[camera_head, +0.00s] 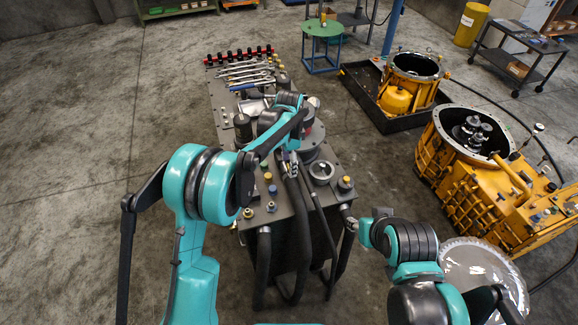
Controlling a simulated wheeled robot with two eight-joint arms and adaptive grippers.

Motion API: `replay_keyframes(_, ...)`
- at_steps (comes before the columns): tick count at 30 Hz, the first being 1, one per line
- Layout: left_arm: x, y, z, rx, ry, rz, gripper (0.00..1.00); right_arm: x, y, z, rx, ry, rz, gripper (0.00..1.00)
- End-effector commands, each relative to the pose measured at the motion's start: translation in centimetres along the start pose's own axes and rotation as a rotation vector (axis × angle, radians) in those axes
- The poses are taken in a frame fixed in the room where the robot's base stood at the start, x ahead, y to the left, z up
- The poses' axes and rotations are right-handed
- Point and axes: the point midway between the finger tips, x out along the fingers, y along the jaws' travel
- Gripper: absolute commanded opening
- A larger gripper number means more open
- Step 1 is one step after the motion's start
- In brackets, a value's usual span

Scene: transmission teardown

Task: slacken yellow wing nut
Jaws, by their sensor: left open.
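Several small yellow fittings sit on the dark workstation (325,205). One yellow piece (345,181) is at its right front corner, another yellow piece (268,177) is left of centre, and a third yellow piece (248,213) is at the front left. They are too small to tell which is the wing nut. My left gripper (292,172) points down over the middle of the workstation, between these pieces, with its jaws open; whether it touches anything is unclear. My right gripper (352,223) is low beside the right front edge, too small to read.
Wrenches (247,74) lie at the back of the workstation before a red rail (238,56). Dark hoses hang at its front. A large yellow housing (475,170) and a black tray (362,92) stand on the right. A green stool (322,30) is behind. The left floor is clear.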

Motion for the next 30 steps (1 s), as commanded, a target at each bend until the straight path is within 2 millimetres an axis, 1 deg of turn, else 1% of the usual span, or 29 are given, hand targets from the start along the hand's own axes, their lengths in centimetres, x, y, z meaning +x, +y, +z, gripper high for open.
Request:
replay_keyframes(1, 0.55, 0.0, 0.01, 0.0, 0.0, 0.0, 0.57, 0.14, 0.0, 0.09, 0.0, 0.0, 0.0, 0.4)
replay_keyframes(4, 1.04, 0.0, 0.02, -0.001, 0.0, 0.0, 0.57, 0.18, 0.0, 0.13, 0.0, 0.0, 0.0, 0.4)
replay_keyframes(11, 1.1, 0.0, 0.02, -0.001, 0.0, 0.0, 0.57, 0.16, 0.0, 0.1, 0.0, 0.0, 0.0, 0.4)
replay_keyframes(12, 1.09, 0.0, 0.02, -0.001, 0.0, 0.0, 0.54, 0.16, 0.0, 0.1, 0.0, 0.0, 0.0, 0.4)
replay_keyframes(14, 1.09, 0.0, 0.02, -0.001, 0.0, 0.0, 0.38, 0.16, 0.0, 0.1, 0.0, 0.0, 0.0, 0.4)
replay_keyframes(15, 1.08, 0.0, 0.02, -0.001, 0.0, 0.0, 0.28, 0.16, 0.0, 0.1, 0.0, 0.0, 0.0, 0.4)
replay_keyframes(17, 1.08, 0.0, 0.02, -0.001, 0.0, 0.0, 0.12, 0.16, 0.0, 0.1, 0.0, 0.0, 0.0, 0.4)
replay_keyframes(18, 1.08, 0.0, 0.02, -0.001, 0.0, 0.0, 0.07, 0.16, 0.0, 0.1, 0.0, 0.0, 0.0, 0.4)
replay_keyframes(25, 1.08, 0.0, 0.02, -0.01, 0.0, -0.001, 0.07, 0.17, 0.0, 0.11, 0.0, 0.0, 0.0, 0.4)
replay_keyframes(30, 1.08, 0.0, 0.02, -0.055, 0.0, -0.001, 0.07, 0.2, 0.0, 0.13, 0.0, 0.0, 0.0, 0.4)
